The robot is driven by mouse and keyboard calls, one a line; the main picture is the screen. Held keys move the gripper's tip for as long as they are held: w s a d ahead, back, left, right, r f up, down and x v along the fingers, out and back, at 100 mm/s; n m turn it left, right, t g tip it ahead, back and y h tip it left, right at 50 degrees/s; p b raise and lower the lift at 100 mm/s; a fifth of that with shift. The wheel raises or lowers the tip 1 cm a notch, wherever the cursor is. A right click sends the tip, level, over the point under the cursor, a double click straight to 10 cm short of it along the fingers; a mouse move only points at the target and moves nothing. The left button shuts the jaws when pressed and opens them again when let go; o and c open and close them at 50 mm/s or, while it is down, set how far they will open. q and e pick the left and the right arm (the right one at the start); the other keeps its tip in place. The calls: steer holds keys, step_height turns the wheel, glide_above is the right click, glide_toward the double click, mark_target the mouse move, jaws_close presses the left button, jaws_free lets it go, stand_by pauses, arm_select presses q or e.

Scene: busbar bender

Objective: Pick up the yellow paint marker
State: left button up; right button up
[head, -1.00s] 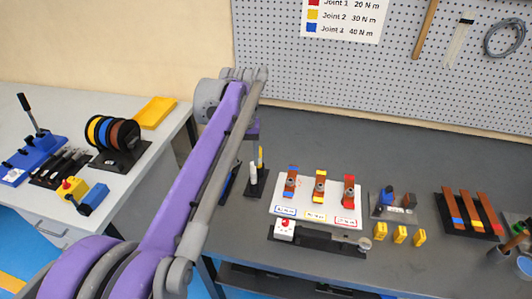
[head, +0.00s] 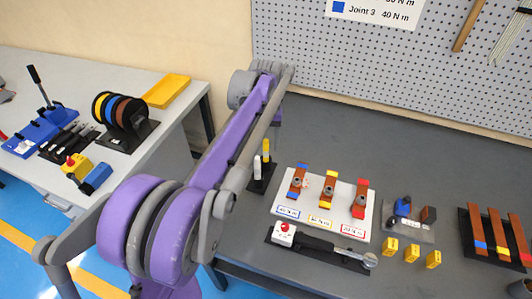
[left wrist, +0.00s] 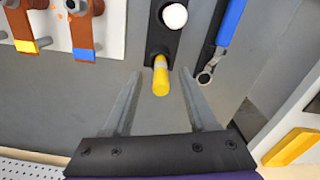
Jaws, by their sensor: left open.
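The yellow paint marker (head: 266,147) stands upright in a small black holder (head: 262,183) on the grey bench, beside a white marker (head: 257,165). In the left wrist view the yellow marker (left wrist: 160,78) shows end-on, with the white marker (left wrist: 174,16) just beyond it in the holder (left wrist: 160,42). My left gripper (left wrist: 161,74) is open, one fingertip on each side of the yellow marker in the picture, with a gap on both sides. I cannot tell its height against the marker. In the head view my arm hides most of this gripper. My right gripper is out of view.
A blue-handled wrench (left wrist: 226,28) lies close beside the holder. A pegboard (head: 400,70) rises behind. A second table (head: 170,130) is at left.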

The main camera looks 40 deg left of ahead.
mark_target(266, 151)
arm_select(q)
step_height(266, 151, down, 4)
steer(key=shift+r, duration=0.1)
jaws_close()
stand_by(0.4)
